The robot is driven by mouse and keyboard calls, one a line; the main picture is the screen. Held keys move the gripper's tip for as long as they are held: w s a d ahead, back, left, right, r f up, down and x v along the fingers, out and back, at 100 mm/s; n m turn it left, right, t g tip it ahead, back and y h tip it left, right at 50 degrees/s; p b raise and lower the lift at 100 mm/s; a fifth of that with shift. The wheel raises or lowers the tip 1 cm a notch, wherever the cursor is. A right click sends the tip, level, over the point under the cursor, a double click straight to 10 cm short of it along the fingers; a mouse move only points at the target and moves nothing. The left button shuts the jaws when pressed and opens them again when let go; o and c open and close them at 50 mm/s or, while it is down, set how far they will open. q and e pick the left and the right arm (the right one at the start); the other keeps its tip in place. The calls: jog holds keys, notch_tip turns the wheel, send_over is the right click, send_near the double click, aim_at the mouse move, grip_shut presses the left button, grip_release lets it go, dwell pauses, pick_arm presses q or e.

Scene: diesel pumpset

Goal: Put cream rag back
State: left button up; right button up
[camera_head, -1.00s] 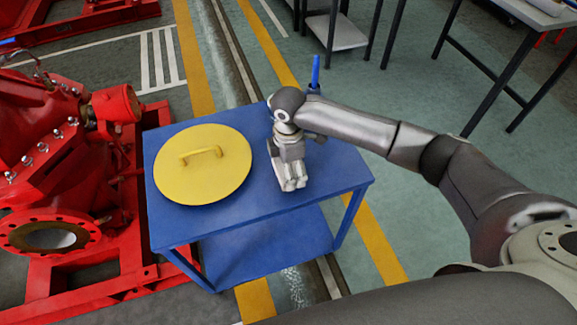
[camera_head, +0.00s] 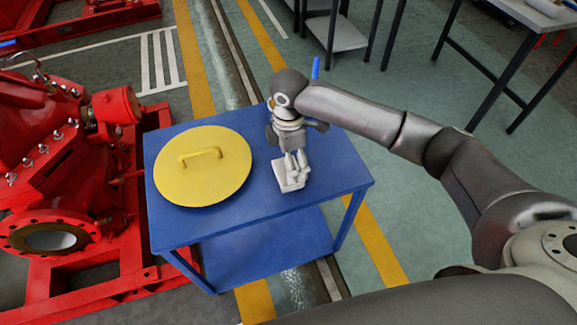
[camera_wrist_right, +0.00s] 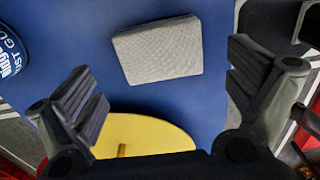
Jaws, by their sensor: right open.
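The cream rag (camera_head: 289,180), a folded pale rectangular pad, lies flat on the blue table (camera_head: 220,225), to the right of the yellow lid. It also shows whole in the right wrist view (camera_wrist_right: 158,49), with bare blue tabletop around it. My right gripper (camera_head: 296,160) is above the rag, pointing down. In the right wrist view, its two fingers (camera_wrist_right: 168,85) are spread wide with nothing between them, and the rag is clear of both. My left gripper is not in view.
A round yellow lid (camera_head: 202,170) with a handle lies on the table's left part. A blue can (camera_wrist_right: 12,55) shows at the wrist view's left edge. Red pump machinery (camera_head: 60,170) stands left of the table. The table's front right is bare.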

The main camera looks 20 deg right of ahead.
notch_tip(320, 180, up, 7)
jog(key=shift+r, duration=0.2)
dwell(0.5)
